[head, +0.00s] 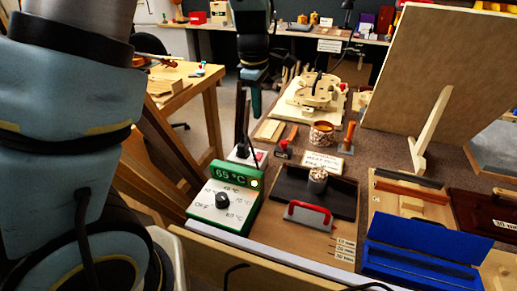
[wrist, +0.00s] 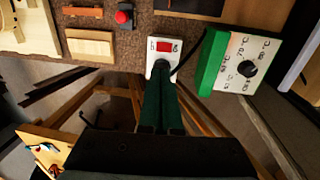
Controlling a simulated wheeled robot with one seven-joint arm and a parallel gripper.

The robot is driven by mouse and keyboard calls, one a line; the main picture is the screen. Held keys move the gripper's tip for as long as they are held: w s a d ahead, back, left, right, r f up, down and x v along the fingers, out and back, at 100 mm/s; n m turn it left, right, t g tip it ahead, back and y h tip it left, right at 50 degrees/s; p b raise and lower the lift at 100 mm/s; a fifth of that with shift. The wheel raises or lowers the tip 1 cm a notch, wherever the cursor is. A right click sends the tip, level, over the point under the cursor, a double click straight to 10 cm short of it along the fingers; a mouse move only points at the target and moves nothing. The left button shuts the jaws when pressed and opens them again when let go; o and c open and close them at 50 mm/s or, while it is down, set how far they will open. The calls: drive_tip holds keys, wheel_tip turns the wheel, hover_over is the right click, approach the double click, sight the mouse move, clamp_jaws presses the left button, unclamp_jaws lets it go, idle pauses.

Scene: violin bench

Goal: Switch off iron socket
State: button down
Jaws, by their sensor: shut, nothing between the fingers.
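The iron socket is a small white box with a red switch, in the wrist view (wrist: 165,46) at top centre. In the head view the socket (head: 247,156) sits at the bench's left edge, partly hidden by a dark upright part. A dark cable runs from it in the wrist view. My gripper (wrist: 161,78) is shut and empty, its dark green fingers pointing at the socket's near end, with the red switch just beyond the tips. In the head view my gripper (head: 256,112) hangs behind the socket. I cannot tell whether the tips touch it, or the switch's position.
A white and green temperature box (head: 222,203) reading 65 °C, with a black knob, stands beside the socket. A red-topped stamp (wrist: 123,17) and wooden blocks (wrist: 90,45) are near the socket. A blue case (head: 425,250) is at right.

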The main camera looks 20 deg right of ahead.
sight(260, 154)
drive_tip(key=f, duration=0.4)
drive_tip(key=w+f+p, duration=0.1)
drive_tip(key=f, duration=0.4)
drive_tip(key=d+f, duration=0.1)
drive_tip(key=f, duration=0.4)
drive_tip(key=shift+w, duration=0.15)
